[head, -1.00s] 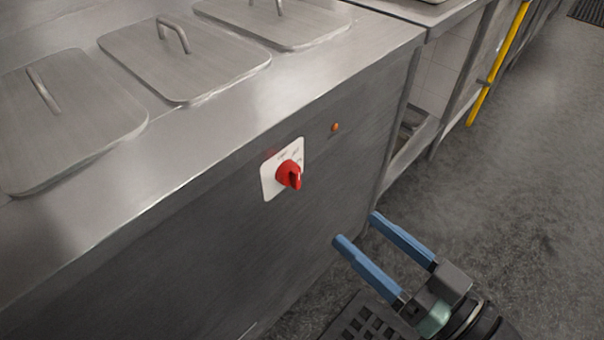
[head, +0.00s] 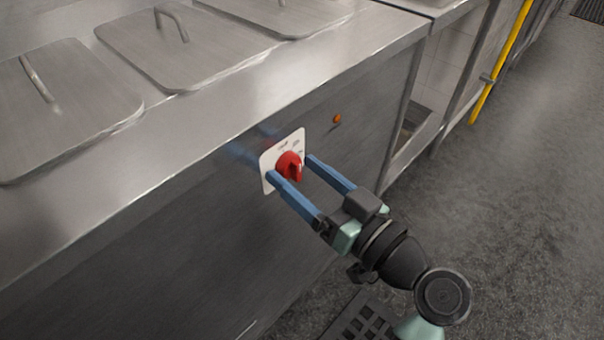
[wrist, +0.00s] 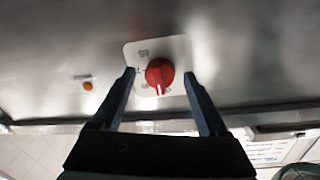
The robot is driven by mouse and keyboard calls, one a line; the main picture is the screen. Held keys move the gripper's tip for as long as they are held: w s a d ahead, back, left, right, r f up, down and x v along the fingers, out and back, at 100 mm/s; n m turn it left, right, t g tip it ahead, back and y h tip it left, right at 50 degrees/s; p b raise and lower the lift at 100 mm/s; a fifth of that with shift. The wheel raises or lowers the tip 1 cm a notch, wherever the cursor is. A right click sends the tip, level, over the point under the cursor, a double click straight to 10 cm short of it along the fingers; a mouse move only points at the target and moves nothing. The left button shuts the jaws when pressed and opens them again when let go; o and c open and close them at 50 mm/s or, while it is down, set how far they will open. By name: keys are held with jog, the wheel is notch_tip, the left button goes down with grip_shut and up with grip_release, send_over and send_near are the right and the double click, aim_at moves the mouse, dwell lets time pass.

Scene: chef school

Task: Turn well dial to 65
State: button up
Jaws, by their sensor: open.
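The red well dial (head: 289,165) sits on a white plate (head: 267,180) on the steel front panel. The dial also shows in the wrist view (wrist: 160,75), with a pale pointer mark at its lower edge. The plate's markings are too small to read. My gripper (head: 290,168) is open, with one blue finger on each side of the dial. In the wrist view my gripper (wrist: 161,77) has its fingertips to the left and right of the dial, with gaps between. I cannot tell how far the tips reach along the dial.
A small orange light (head: 337,119) is on the panel to the right of the dial. Lidded wells (head: 180,50) fill the counter top above. A black floor grate (head: 362,322) lies below, and a yellow pipe (head: 497,70) stands at the right.

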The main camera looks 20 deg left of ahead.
grip_shut()
dwell(0.4)
jog(key=shift+r+p, duration=0.1)
jog(key=shift+p, duration=0.35)
jog(key=shift+r+m+p, duration=0.15)
jog(key=shift+m+p, duration=0.95)
jog(key=m+p, duration=0.2)
jog(key=p, duration=0.1)
jog(key=shift+m, duration=0.3)
jog(key=m+p, duration=0.3)
jog(key=shift+g+p, duration=0.35)
jog(key=shift+g, duration=0.05)
jog(key=shift+m+p, duration=0.55)
jog(key=shift+m, duration=0.15)
jog(key=shift+f+h, duration=0.2)
jog(key=shift+h, duration=0.1)
